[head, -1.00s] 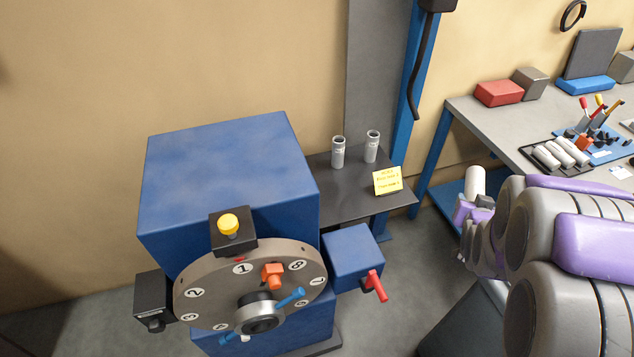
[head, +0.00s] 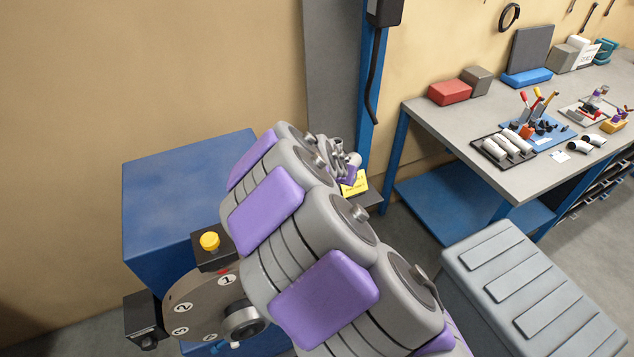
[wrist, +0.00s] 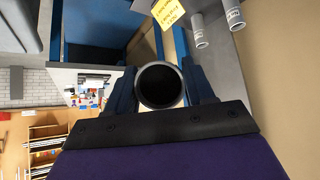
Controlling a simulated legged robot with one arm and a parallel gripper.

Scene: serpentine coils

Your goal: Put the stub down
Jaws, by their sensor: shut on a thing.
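My gripper (wrist: 160,92) is shut on the stub (wrist: 161,84), a round tube seen end-on with a dark hollow, between its two dark fingers. In the head view the stub's pale end (head: 354,159) shows beside my purple gripper (head: 347,173), over the dark shelf at the blue machine's back right. The stub appears held in the air, but its clearance cannot be judged. Two grey labelled tubes stand on the shelf, one (wrist: 199,31) nearer the stub and one (wrist: 234,17) farther right in the wrist view. My arm hides much of the shelf in the head view.
The blue machine (head: 175,180) with its numbered dial (head: 190,303) is left of my arm. A yellow note (head: 355,184) is at the shelf's front. A blue post (head: 371,100) rises behind. The workbench (head: 440,125) and grey ribbed case (head: 530,290) lie right.

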